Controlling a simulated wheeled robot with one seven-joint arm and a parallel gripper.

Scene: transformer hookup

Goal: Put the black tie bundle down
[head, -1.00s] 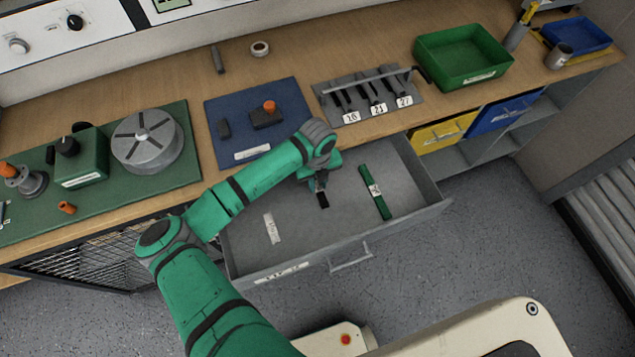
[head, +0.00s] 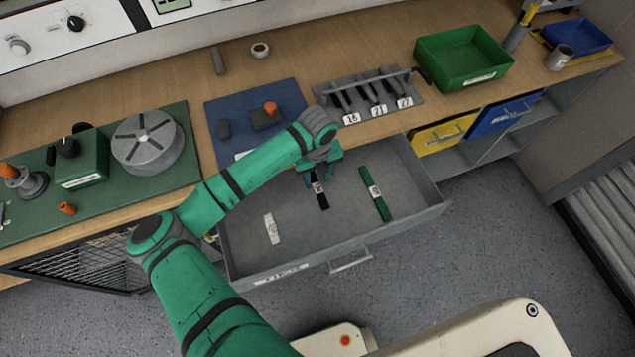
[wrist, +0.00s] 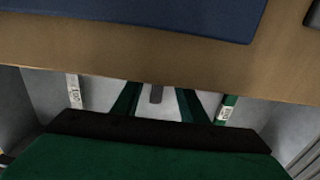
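The black tie bundle (head: 322,200) with a white label lies in the open grey drawer, between a white label strip (head: 271,229) and a green tie bundle (head: 376,193). My gripper (head: 317,182) is over its far end. In the wrist view my two green fingers (wrist: 157,103) stand apart, with pale drawer floor showing between them. A dark grey stub (wrist: 155,94), which looks like the end of the black bundle, shows between the fingers and touches neither. The rest of the bundle is hidden there by my gripper body.
The bench edge (wrist: 150,68) is just ahead. A blue mat (head: 290,97), a grey rack (head: 390,112) and a green bin (head: 462,83) stand on the bench.

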